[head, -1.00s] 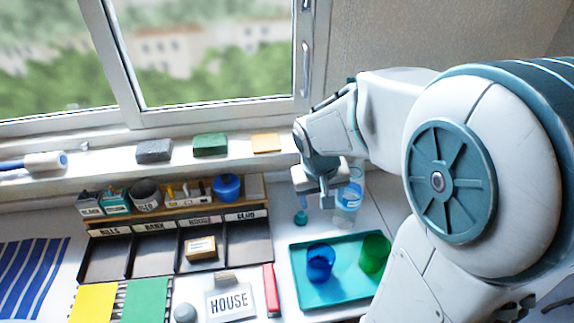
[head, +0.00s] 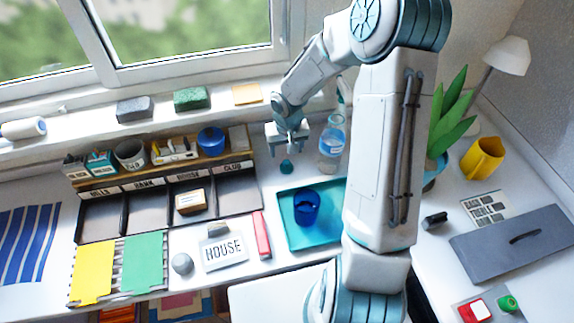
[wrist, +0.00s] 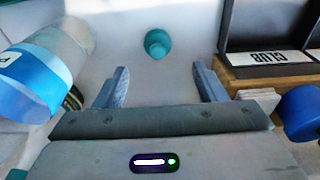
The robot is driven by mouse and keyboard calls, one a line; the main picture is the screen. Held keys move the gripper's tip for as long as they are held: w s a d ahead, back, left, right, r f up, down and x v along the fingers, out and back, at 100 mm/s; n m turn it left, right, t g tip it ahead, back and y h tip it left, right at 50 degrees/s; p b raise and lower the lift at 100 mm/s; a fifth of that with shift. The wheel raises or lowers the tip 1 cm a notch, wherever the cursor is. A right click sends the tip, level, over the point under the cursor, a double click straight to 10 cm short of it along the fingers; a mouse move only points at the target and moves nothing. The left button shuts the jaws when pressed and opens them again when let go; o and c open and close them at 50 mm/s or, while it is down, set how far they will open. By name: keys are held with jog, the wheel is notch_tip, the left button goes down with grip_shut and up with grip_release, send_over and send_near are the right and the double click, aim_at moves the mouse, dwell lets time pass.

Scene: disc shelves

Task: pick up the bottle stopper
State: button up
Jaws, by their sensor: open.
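The bottle stopper is a small teal piece (head: 286,166) standing on the white desk, just behind the teal tray. In the wrist view the stopper (wrist: 157,44) lies beyond my fingertips, roughly centred between them. My gripper (head: 288,141) is over the desk behind the stopper in the head view, with nothing held. In the wrist view my gripper (wrist: 158,72) shows its two fingers spread apart and empty. A clear bottle with a blue label (head: 331,145) stands right of the gripper; it also shows at left in the wrist view (wrist: 38,75).
A teal tray (head: 290,236) with a blue cup (head: 306,207) lies in front of the stopper. A compartment organizer (head: 235,201) stands left, with a blue round container (head: 211,139) on its shelf. My arm covers the tray's right part.

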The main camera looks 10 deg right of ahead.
aim_at(286, 162)
jog(key=f, duration=0.6)
jog(key=w+f, duration=0.1)
jog(key=f, duration=0.2)
jog(key=shift+w+d, duration=0.1)
jog(key=shift+d, duration=0.05)
jog(key=shift+c, duration=0.4)
jog(key=shift+r, duration=0.1)
jog(key=c, duration=1)
